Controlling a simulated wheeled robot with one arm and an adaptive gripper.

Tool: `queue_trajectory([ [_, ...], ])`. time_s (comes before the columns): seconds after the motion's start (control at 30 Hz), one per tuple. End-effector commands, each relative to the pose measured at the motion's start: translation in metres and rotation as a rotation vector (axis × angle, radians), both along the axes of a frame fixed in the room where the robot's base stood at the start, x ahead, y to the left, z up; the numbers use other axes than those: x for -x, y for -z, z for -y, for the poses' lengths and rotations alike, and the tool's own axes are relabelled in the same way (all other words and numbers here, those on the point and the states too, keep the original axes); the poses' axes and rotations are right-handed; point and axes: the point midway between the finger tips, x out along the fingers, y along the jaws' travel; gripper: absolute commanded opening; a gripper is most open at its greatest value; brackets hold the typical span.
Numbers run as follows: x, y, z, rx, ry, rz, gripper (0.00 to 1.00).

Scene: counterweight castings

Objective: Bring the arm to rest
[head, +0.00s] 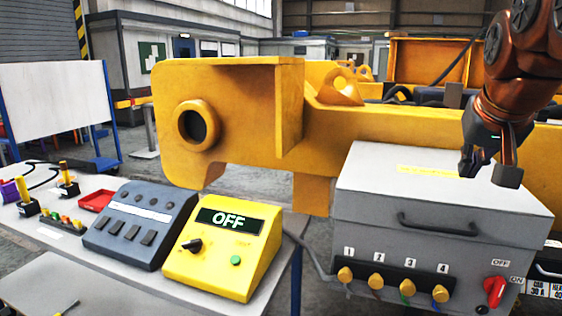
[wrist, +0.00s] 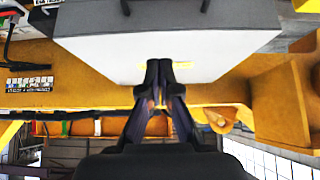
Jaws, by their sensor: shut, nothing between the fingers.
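My gripper (head: 490,172) hangs at the right of the head view, on the orange-brown arm, fingers pointing down over the grey control box. In the wrist view my gripper (wrist: 159,66) shows its dark fingers together at the tips, with nothing between them. The grey box (head: 380,195) has a handle (head: 438,224) on its front and a yellow strip (head: 428,169) on its lid. In the wrist view the fingertips appear in front of the pale lid (wrist: 225,52); I cannot tell the exact gap.
A large yellow casting (head: 240,105) stands behind the box. A table (head: 95,235) at the left holds a yellow unit (head: 222,255) reading OFF, a grey button console (head: 138,222) and a red tray (head: 96,200). The box front has several yellow knobs and a red switch (head: 494,290).

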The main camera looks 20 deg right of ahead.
Motion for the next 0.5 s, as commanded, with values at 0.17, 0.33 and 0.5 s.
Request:
queue_trajectory([
  [0.17,-0.006,0.01,-0.011,-0.014,-0.029,-0.027,0.0],
  [0.33,-0.019,0.049,-0.051,-0.06,-0.135,-0.123,0.0],
  [0.5,-0.02,0.099,-0.103,-0.107,-0.259,-0.242,0.0],
])
